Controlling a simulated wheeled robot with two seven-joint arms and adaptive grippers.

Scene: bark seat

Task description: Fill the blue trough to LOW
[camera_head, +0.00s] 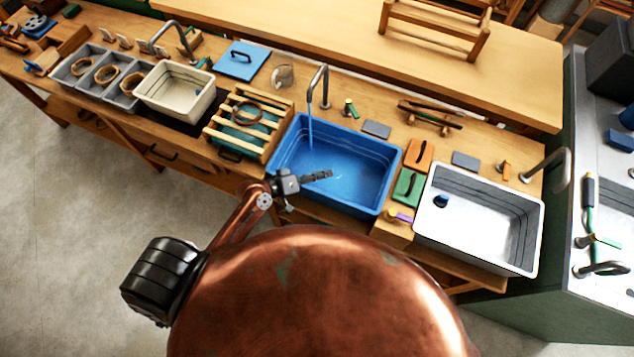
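The blue trough (380,203) sits in the bench at the middle of the view, with thin level lines along its inner walls. A grey tap (321,85) arches over its back left, and a thin stream of water (310,125) falls from it into the trough. The water's level against the lines is too small to read. A green and yellow handle (350,108) stands behind the trough, right of the tap. My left gripper (325,176) is over the trough's front left part, with nothing visible in it; its finger gap cannot be made out. My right gripper is out of view.
A white trough (528,230) stands right, past green (407,188) and orange blocks (419,156). A slatted rack (240,123) and a cream basin (176,92) stand left. A blue board (240,61) and a glass jug (283,76) lie behind.

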